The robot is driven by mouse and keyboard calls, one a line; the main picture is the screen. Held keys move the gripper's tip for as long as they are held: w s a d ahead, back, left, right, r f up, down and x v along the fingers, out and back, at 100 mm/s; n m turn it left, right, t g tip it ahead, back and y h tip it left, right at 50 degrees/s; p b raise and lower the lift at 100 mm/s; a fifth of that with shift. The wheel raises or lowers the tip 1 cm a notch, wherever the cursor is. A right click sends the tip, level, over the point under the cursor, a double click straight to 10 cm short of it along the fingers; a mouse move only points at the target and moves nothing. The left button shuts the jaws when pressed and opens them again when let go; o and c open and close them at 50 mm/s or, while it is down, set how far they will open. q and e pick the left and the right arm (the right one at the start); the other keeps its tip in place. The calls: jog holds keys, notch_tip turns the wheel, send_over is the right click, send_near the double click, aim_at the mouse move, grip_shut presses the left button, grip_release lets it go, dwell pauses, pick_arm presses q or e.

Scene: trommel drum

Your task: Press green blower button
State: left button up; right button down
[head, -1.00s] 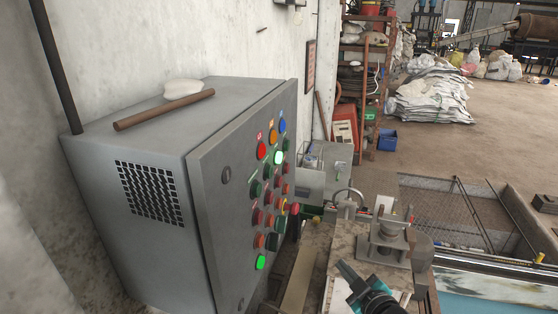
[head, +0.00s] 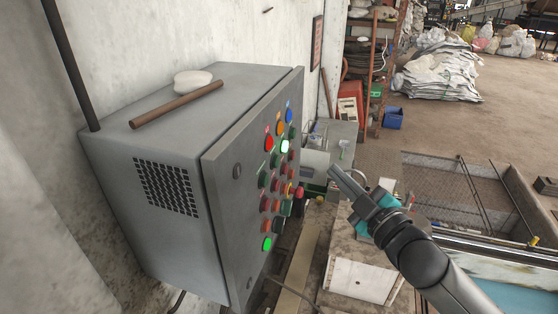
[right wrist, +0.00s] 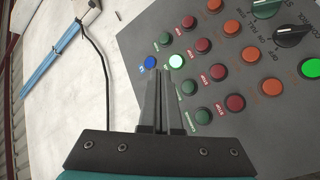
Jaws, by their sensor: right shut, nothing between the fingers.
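The grey control cabinet (head: 150,190) stands at left, its button panel (head: 225,180) facing right. Several green buttons sit among red ones. One button glows pale green (head: 285,146) high on the panel, and a bright green one (head: 267,244) glows at the bottom. I cannot read which label says blower. My right gripper (head: 335,172) is shut and empty, apart from the panel and to its right. In the right wrist view its fingertips (right wrist: 163,72) point toward the upper buttons, with the pale lit button (right wrist: 177,61) and dark green buttons (right wrist: 189,88) close by. My left gripper is out of view.
A brown rod (head: 178,103) and a white lump (head: 193,81) lie on top of the cabinet. A red knob (head: 298,193) sticks out of the panel. Open air lies between gripper and panel.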

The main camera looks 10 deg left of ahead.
aim_at(276, 162)
jog(key=w+a+b, duration=0.1)
jog(key=a, duration=0.7)
jog(key=shift+w+a, duration=0.35)
jog(key=shift+w, duration=0.05)
jog(key=shift+a, duration=0.15)
dwell(1.7)
jog(key=shift+a, duration=0.3)
jog(key=shift+w+a, duration=0.15)
jog(key=shift+a, duration=0.25)
dwell(0.7)
jog(key=shift+d, duration=0.15)
jog(key=shift+s+d, duration=0.2)
jog(key=shift+d, duration=0.5)
